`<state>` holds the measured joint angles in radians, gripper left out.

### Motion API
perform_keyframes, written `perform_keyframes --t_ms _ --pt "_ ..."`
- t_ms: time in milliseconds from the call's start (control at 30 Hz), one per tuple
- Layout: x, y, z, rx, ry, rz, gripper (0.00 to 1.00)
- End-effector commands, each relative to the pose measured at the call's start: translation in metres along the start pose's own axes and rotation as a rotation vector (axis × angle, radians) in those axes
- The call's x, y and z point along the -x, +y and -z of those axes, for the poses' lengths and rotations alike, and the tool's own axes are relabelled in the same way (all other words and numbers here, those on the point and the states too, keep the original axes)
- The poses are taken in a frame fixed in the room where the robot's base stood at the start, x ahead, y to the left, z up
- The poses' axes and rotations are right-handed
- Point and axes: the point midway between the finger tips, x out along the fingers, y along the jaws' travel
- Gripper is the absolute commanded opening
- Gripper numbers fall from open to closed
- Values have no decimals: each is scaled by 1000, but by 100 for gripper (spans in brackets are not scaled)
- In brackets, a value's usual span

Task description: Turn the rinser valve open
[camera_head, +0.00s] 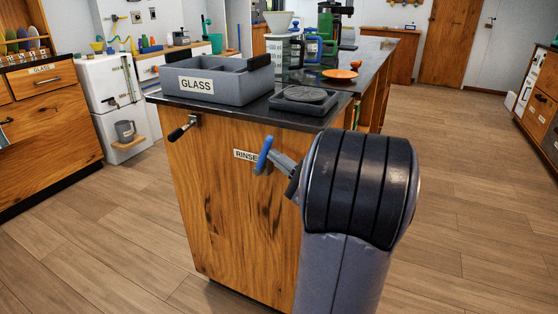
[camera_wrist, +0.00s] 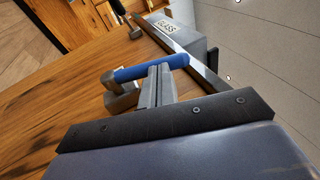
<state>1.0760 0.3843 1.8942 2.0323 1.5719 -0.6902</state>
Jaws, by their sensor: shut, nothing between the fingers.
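The rinser valve has a blue lever handle (camera_head: 264,155) on the wooden end panel of the counter, beside a label that reads RINSE, partly hidden. In the wrist view the blue handle (camera_wrist: 135,73) lies across the picture, joined to a grey metal valve body (camera_wrist: 121,94). My gripper (camera_head: 276,160) is at the handle from the right in the head view. In the wrist view my gripper (camera_wrist: 160,72) is shut with its fingers together, their tips at the handle's side. Nothing is between them. I cannot tell whether the tips touch the handle.
A grey bin labelled GLASS (camera_head: 222,84) stands on the dark counter top above. A black-handled lever (camera_head: 182,131) sticks out at the panel's upper left. A rinser tray (camera_head: 297,106) sits at the counter's near corner. Floor is clear to the right.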

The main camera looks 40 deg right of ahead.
Motion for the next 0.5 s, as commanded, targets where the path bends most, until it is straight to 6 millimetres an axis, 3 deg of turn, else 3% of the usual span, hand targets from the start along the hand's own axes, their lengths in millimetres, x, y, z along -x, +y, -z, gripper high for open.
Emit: perform_keyframes --t_ms 300,500 --pt "-2 -3 0 4 -1 -14 0" --pt "-15 -13 -4 35 -4 -161 0"
